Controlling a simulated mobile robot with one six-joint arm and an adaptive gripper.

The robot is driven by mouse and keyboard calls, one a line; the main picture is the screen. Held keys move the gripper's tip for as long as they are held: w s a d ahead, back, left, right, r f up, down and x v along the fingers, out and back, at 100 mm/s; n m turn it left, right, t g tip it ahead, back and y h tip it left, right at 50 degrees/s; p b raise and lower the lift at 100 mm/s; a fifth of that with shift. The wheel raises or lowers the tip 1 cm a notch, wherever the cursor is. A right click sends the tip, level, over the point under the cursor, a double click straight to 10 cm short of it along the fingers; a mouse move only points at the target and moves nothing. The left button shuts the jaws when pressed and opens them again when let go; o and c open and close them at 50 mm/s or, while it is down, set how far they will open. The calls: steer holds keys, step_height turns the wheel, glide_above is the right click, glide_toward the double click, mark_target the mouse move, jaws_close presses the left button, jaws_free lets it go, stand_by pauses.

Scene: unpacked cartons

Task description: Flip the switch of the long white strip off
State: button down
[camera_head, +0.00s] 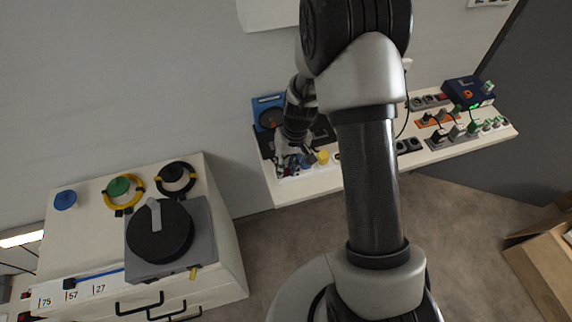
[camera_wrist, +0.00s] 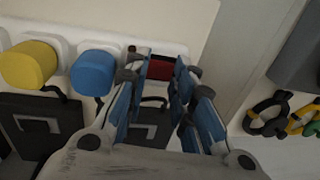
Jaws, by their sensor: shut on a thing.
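The long white strip (camera_wrist: 62,43) lies along the shelf in the wrist view, with a yellow plug (camera_wrist: 28,65) and a blue plug (camera_wrist: 93,72) in it. Its red switch (camera_wrist: 160,69) shows at the right end, between my fingertips. My gripper (camera_wrist: 160,78) is closed in around the switch, one finger on each side. Whether the switch is on or off cannot be told. In the head view my gripper (camera_head: 284,168) is at the left end of the shelf, and it hides the switch there. The yellow plug (camera_head: 323,157) is just right of it.
Black adapters (camera_wrist: 38,125) lie close beside the strip. A blue box (camera_head: 268,103) stands behind my gripper. Other strips with plugs and a dark blue device (camera_head: 467,92) are at the shelf's right. A cabinet (camera_head: 222,235) with a round black dial stands at left.

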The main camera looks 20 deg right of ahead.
steer(key=c, duration=1.4)
jaws_free()
steer(key=shift+o, duration=0.2)
steer(key=shift+a+f+h+b, duration=0.1)
steer(key=shift+a+h+b, duration=0.25)
steer(key=shift+h, duration=0.45)
steer(key=shift+a+f+h+b, duration=0.2)
steer(key=shift+h+b, duration=0.3)
steer(key=shift+b, duration=0.7)
step_height(320, 180, up, 19)
steer(key=a+p, duration=0.2)
steer(key=p, duration=0.4)
steer(key=s+d+r+t+p, duration=0.1)
steer(key=s+r, duration=0.6)
steer(key=r, duration=0.4)
steer(key=shift+s+d+t, duration=0.2)
steer(key=shift+s+t, duration=0.2)
